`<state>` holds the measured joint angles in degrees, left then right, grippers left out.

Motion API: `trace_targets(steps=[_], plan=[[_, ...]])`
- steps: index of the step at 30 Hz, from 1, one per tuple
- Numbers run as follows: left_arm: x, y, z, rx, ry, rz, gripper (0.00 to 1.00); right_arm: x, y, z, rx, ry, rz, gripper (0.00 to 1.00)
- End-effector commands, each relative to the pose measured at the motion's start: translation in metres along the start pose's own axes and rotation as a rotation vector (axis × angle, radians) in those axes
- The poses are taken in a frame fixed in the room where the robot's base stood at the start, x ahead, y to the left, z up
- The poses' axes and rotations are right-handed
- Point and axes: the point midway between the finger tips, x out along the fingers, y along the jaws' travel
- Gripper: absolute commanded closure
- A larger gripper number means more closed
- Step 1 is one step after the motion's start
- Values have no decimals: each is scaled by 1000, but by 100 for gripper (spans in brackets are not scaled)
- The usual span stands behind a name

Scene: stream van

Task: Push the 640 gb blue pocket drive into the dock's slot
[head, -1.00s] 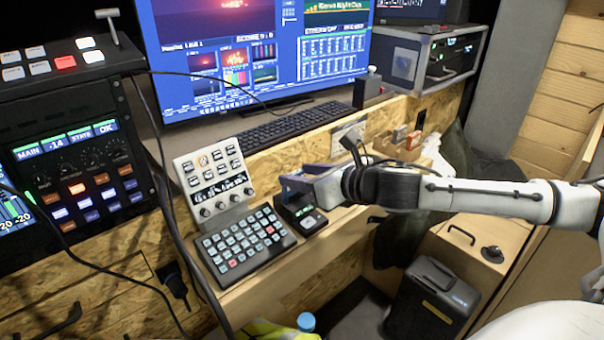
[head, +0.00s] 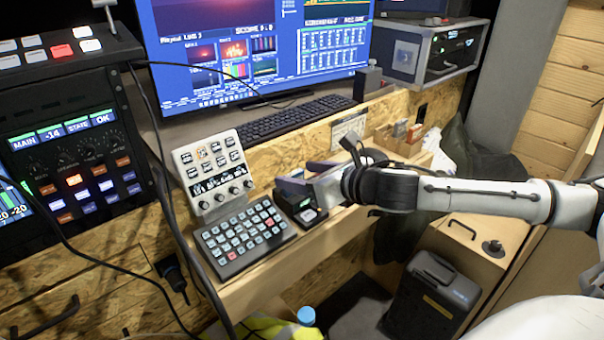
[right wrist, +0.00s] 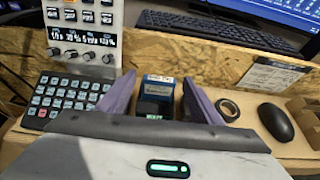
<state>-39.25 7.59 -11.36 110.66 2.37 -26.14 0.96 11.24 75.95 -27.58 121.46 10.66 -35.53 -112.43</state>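The black dock (head: 307,215) stands on the wooden ledge, just right of the button keypad. In the right wrist view a small lit display of the dock (right wrist: 152,117) shows. The blue pocket drive (right wrist: 157,88) is upright at the dock, with a pale label on its top end; how deep it sits in the slot I cannot tell. My right gripper (head: 305,176) is over the dock and hides most of the drive in the head view. Its purple fingers (right wrist: 160,100) are open, one on each side of the drive, with gaps visible. My left gripper is not in view.
The keypad (head: 243,238) and a knob panel (head: 212,172) stand close left of the dock. A tape roll (right wrist: 228,108) and a black mouse (right wrist: 275,122) lie to its right. A wooden box (head: 398,142) and a keyboard (head: 295,118) are behind.

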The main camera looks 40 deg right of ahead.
Motion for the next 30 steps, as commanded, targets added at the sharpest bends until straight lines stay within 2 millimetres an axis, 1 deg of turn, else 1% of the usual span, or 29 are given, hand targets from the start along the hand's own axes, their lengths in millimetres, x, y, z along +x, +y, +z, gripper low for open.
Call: trace_targets(steps=[13,14,15,17,21,26,29,30], plan=[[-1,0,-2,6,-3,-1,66,0,0,0,1,1,0,35],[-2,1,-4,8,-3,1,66,0,0,0,1,1,0,35],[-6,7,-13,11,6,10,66,-2,-1,-1,-2,2,-1,35],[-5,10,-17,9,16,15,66,-10,-3,-3,-5,5,-5,35],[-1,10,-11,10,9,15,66,-29,0,-3,-10,7,1,35],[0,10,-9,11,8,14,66,-44,-3,-1,-12,3,-7,35],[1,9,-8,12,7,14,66,-52,0,-2,-12,6,0,35],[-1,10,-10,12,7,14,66,-59,1,1,-15,3,1,35]])
